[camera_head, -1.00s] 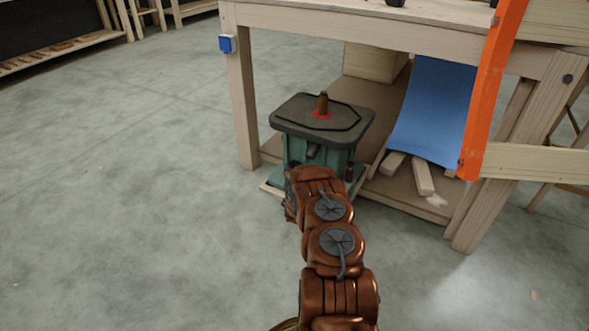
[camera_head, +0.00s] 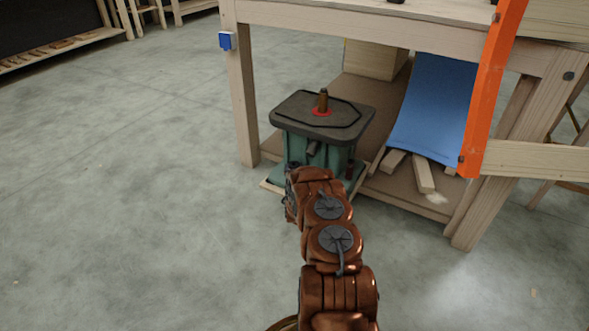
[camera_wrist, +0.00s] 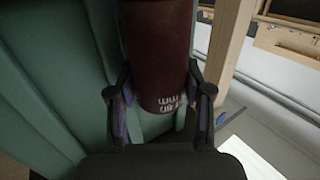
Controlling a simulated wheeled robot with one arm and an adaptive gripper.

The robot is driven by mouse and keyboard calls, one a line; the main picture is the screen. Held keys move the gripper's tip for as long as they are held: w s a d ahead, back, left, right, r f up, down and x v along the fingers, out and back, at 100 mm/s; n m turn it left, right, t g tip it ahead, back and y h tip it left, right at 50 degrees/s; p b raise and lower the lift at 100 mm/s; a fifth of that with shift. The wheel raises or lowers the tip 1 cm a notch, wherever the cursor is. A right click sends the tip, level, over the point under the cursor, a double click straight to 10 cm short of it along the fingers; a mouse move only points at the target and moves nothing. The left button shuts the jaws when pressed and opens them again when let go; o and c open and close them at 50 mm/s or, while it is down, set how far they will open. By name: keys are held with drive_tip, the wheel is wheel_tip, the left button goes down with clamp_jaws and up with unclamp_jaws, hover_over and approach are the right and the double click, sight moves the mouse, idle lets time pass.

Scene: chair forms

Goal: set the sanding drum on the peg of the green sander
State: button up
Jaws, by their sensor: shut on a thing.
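The green sander (camera_head: 297,151) stands on the low shelf under the bench in the head view. Its dark grey top (camera_head: 290,119) carries an upright brown peg (camera_head: 323,102) with a red ring at its foot. My gripper (camera_wrist: 163,98) is shut on the sanding drum (camera_wrist: 160,60), a dark red-brown cylinder with white print near its lower end in the wrist view. The sander's green body (camera_wrist: 55,75) fills the left of that view, close behind the drum. The drum is apart from the peg.
The wooden bench leg (camera_head: 243,100) is left of the sander. An orange post (camera_head: 487,90) and a blue sheet (camera_head: 435,105) stand to the right. Wood offcuts (camera_head: 424,175) lie on the shelf. The floor at left is clear.

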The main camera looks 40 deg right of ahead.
drive_tip(key=shift+f, duration=0.45)
drive_tip(key=o, duration=1.3)
drive_tip(key=shift+o, duration=0.2)
drive_tip(key=v, duration=1.2)
idle(0.4)
